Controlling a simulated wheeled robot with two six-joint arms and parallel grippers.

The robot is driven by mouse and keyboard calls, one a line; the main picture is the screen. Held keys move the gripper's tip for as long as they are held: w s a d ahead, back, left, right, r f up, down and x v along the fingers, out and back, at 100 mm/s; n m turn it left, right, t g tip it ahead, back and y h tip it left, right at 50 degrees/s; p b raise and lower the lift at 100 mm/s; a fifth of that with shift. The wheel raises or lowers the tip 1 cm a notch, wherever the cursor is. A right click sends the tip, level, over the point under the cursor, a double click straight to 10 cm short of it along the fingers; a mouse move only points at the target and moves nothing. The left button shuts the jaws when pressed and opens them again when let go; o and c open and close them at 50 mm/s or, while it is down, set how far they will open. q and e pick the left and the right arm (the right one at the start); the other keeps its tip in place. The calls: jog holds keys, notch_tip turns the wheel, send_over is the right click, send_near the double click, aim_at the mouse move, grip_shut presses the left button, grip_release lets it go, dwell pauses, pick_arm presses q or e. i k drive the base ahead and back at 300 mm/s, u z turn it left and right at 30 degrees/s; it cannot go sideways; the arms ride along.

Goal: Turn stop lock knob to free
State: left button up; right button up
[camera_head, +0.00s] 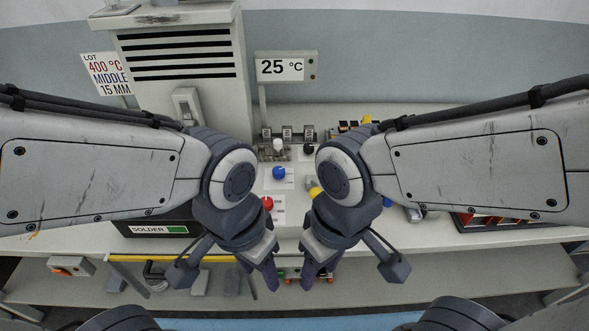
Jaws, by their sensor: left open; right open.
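Several coloured knobs sit on the bench between my arms. A red knob (267,203) and a blue knob (279,172) stand on white labelled plates, and a yellow knob (314,191) is partly hidden by my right arm. The lettering is too small to read, so I cannot tell which is the stop lock knob or how it is turned. My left gripper (270,280) is open and empty, in front of the bench's front edge below the red knob. My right gripper (310,280) is open and empty beside it, apart from the knobs.
A grey vented cabinet (190,95) stands at the back left, beside a 25 °C display (285,67). A black SOLDER box (155,228) is at the left front. A lower shelf (430,278) holds small items.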

aim_at(308, 148)
jog(key=u, duration=0.55)
jog(key=k, duration=1.3)
jog(key=u, duration=0.1)
jog(key=i, duration=0.5)
jog(key=z, duration=0.65)
jog(key=i, duration=1.15)
jog(key=u, duration=0.4)
